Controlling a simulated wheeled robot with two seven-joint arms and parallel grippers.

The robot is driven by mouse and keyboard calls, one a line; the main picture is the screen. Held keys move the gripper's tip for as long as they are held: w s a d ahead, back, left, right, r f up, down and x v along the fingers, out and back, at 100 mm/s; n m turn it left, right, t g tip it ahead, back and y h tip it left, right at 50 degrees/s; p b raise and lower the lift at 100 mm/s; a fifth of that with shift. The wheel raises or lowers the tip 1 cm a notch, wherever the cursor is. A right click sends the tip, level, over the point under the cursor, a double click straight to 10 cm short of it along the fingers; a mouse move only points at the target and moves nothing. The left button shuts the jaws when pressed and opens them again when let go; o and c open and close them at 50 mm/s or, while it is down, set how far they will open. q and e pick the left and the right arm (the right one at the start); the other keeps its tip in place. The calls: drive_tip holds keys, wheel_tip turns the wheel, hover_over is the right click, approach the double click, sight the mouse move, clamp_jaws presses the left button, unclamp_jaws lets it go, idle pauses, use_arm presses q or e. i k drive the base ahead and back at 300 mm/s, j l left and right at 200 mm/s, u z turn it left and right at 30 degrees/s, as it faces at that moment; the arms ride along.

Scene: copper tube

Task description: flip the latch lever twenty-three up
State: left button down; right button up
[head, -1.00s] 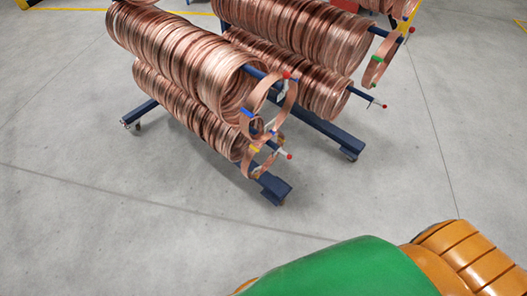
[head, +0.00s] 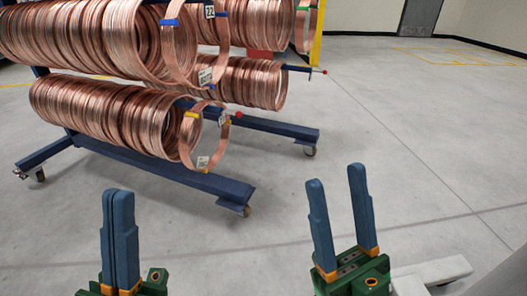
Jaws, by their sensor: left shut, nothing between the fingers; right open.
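A blue rack holds rows of copper coils. The lower near rod ends in a red-tipped latch lever (head: 238,114), beside the front coil (head: 218,150) with its white tag (head: 203,162). Another red-tipped lever (head: 324,72) ends a rod further back on the right. The tag reading 22 (head: 209,11) hangs at the upper near coils. I cannot read a number 23 on any tag. My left gripper (head: 119,195) is shut and empty, in front of and below the rack. My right gripper (head: 335,173) is open and empty, further right. Both are apart from the levers.
The rack's blue foot (head: 215,186) with a caster (head: 247,211) reaches toward me between the grippers. A second foot (head: 280,130) lies behind it. The grey floor on the right (head: 430,150) is clear. A yellow post (head: 316,40) stands behind.

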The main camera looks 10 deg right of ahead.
sight(238, 114)
drive_tip(key=i+j, duration=0.4)
drive_tip(key=i+j+z, duration=0.1)
drive_tip(key=i+j, duration=0.7)
drive_tip(key=j, duration=0.3)
